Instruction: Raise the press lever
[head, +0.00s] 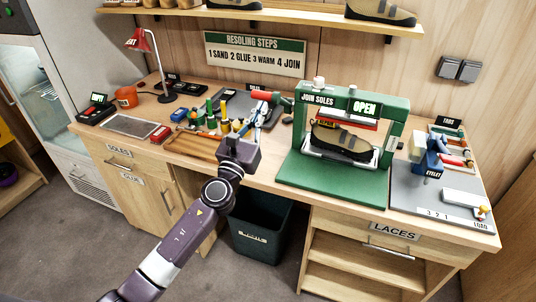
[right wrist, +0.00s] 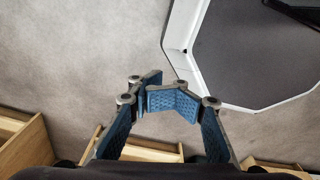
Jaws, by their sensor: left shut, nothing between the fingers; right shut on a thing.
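The green press (head: 398,130) stands on the bench, labelled JOIN SOLES, with a lit sign reading OPEN. Its lever (head: 262,95) has a red grip and sticks out from the press's left side, roughly level.
Left of the press are glue bottles (head: 224,124), a wooden tray (head: 190,147) and a red lamp (head: 139,40). A grey board with an eyelet tool (head: 433,150) lies to the right. A dark bin (head: 262,235) stands below the bench.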

